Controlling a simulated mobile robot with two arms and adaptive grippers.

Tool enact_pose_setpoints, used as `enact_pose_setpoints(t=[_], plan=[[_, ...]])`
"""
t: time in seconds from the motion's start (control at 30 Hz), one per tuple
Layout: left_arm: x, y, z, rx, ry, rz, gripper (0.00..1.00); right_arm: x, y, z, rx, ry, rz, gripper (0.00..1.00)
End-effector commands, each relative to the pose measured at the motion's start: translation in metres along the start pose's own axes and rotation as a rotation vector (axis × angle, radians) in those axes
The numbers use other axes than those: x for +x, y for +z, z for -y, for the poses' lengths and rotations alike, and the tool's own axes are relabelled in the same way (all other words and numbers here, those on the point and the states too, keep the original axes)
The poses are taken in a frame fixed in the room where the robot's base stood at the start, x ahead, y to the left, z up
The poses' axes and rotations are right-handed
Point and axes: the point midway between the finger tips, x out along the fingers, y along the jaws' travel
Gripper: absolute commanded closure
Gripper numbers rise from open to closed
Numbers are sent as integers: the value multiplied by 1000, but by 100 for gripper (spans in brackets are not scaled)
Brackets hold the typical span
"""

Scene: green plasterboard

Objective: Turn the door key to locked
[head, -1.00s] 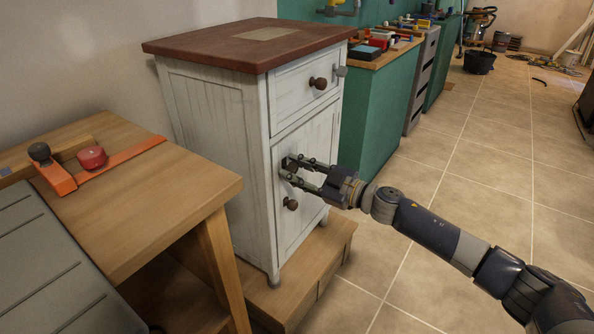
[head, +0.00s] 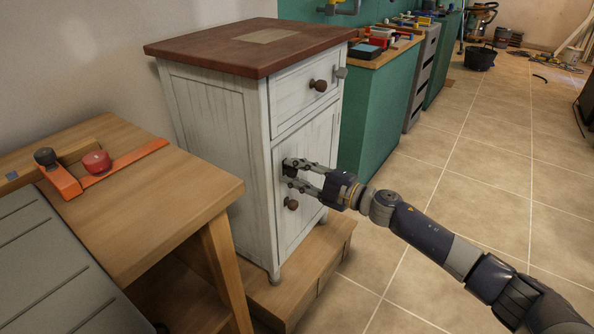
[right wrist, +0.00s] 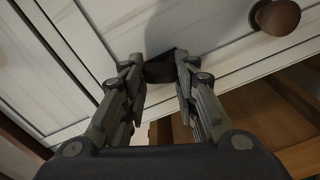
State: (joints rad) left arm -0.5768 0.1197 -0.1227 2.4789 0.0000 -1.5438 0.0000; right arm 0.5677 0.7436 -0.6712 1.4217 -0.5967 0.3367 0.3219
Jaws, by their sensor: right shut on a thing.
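A white cabinet (head: 215,135) with a dark red-brown top stands at the centre of the head view. Its lower door (head: 310,165) has a round brown knob (head: 291,204), which also shows in the right wrist view (right wrist: 276,16). My right gripper (head: 289,171) is at the door's left edge, just above that knob. Its fingers are shut on a small dark key (right wrist: 160,69), seen between the fingertips against the door in the right wrist view. The fingers mostly hide the key in the head view, and its exact angle is hard to tell. My left gripper is not in view.
A wooden workbench (head: 150,200) with an orange-and-red tool stands at the left, close to the cabinet. The cabinet rests on a wooden plinth (head: 300,295). A drawer knob (head: 319,85) is above the door. Open tiled floor (head: 470,200) lies to the right.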

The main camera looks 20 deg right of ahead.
Motion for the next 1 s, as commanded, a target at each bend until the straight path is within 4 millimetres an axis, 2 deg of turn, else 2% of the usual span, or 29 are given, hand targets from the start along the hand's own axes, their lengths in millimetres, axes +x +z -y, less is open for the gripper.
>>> enact_pose_setpoints(t=[0.2,0.5,1.0], plan=[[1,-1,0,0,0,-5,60,0,0,3,-179,-1,0,96],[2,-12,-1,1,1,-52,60,0,0,3,-348,-1,-1,96],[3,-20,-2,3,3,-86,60,0,0,4,-420,-2,-1,96]])
